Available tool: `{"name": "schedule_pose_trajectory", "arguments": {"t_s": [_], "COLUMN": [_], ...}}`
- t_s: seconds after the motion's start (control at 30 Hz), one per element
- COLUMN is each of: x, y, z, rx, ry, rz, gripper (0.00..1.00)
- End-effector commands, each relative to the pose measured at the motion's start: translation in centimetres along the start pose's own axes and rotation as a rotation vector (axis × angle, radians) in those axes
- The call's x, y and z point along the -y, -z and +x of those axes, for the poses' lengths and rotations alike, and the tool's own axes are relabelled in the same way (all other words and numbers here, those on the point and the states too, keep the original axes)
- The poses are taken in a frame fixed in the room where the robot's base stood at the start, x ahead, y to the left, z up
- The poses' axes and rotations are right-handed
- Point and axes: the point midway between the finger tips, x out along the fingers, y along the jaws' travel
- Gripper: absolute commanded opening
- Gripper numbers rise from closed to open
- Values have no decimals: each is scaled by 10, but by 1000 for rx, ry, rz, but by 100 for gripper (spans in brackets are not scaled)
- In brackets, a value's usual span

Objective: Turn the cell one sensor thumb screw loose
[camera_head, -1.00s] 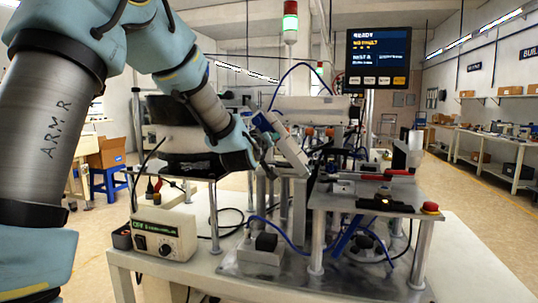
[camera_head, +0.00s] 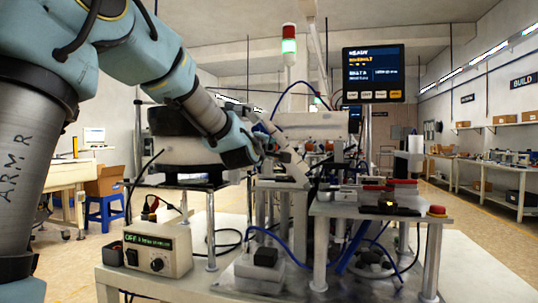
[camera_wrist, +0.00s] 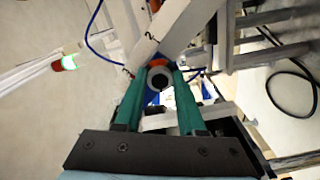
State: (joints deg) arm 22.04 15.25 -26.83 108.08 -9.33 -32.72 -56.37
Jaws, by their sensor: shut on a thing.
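In the wrist view, my gripper (camera_wrist: 158,84) has its two teal fingers closed on either side of a round pale knob with a dark centre (camera_wrist: 158,75). This looks like the sensor thumb screw. An orange-red ring (camera_wrist: 157,63) shows just beyond it, beside a pale bar marked 2 (camera_wrist: 172,30). In the head view, my gripper (camera_head: 272,158) is at the slanted pale bar (camera_head: 290,145) over the middle of the machine. The screw is too small and hidden to make out there. Its turn angle cannot be told.
A bowl feeder (camera_head: 180,148) stands left of my gripper. A control box (camera_head: 157,248) sits at the table's left front. A raised plate with a red stop button (camera_head: 437,210) is at right. A screen (camera_head: 373,74) and signal tower (camera_head: 290,50) rise behind. Blue hoses run near the machine.

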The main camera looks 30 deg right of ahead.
Motion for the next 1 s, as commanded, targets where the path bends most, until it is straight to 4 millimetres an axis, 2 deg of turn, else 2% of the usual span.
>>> {"name": "schedule_pose_trajectory", "arguments": {"t_s": [0.57, 0.6, 0.83, 1.0], "x": [0, 0, 0, 0], "y": [1, 1, 0, 0], "z": [0, 0, 0, 0], "rx": [-1, -1, 0, 0], "ry": [1, 1, 0, 0], "rz": [-29, -29, -29, -29], "gripper": [0, 44, 69, 69]}}
